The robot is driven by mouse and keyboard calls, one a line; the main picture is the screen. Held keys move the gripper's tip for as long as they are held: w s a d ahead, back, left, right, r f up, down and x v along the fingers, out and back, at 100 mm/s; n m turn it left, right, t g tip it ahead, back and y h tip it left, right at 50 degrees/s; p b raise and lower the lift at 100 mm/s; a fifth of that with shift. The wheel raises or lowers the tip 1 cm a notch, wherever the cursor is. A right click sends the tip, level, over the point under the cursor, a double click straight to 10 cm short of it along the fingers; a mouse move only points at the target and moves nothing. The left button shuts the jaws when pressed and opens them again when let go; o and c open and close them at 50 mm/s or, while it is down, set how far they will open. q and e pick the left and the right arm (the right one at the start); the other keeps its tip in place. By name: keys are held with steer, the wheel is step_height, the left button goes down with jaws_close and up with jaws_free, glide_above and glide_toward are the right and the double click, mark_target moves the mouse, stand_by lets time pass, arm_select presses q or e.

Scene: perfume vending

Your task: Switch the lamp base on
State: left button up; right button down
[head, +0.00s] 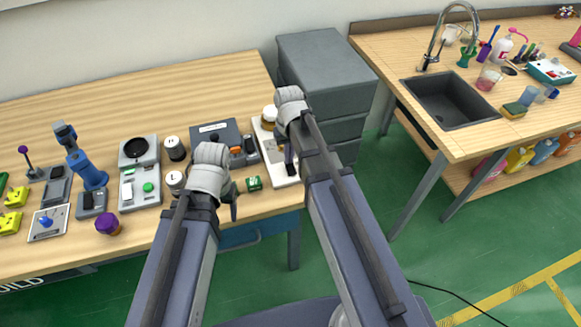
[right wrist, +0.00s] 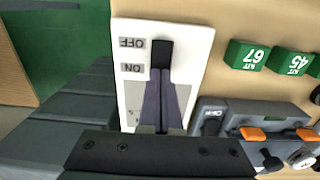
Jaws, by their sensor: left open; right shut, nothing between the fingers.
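The lamp base, a white board, lies at the right end of the wooden table in the head view (head: 274,160). In the right wrist view the white board (right wrist: 194,42) carries OFF and ON labels and a black switch lever (right wrist: 160,50). The lever lies level with the OFF label, its lower end near ON. My right gripper (right wrist: 160,75) is shut and empty, its fingertips right at the lever; whether they touch it I cannot tell. My left gripper (head: 234,204) is open and empty near the table's front edge, left of the board.
A green kit box (head: 254,183) lies just left of the board. A dark grey device (right wrist: 255,122) with orange parts stands beside it. More devices fill the table leftward. A grey drawer cabinet (head: 318,62) and a sink counter (head: 400,48) stand to the right.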

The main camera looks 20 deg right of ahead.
steer(key=shift+f, duration=0.3)
step_height(320, 180, up, 7)
steer(key=p, duration=0.6)
steer(key=shift+p, duration=0.35)
steer(key=shift+s+a, duration=0.15)
steer(key=s+a+n+h, duration=0.1)
steer(key=s+a+n, duration=0.2)
steer(key=s+a, duration=0.7)
steer(key=s, duration=0.4)
steer(key=shift+a+r, duration=0.1)
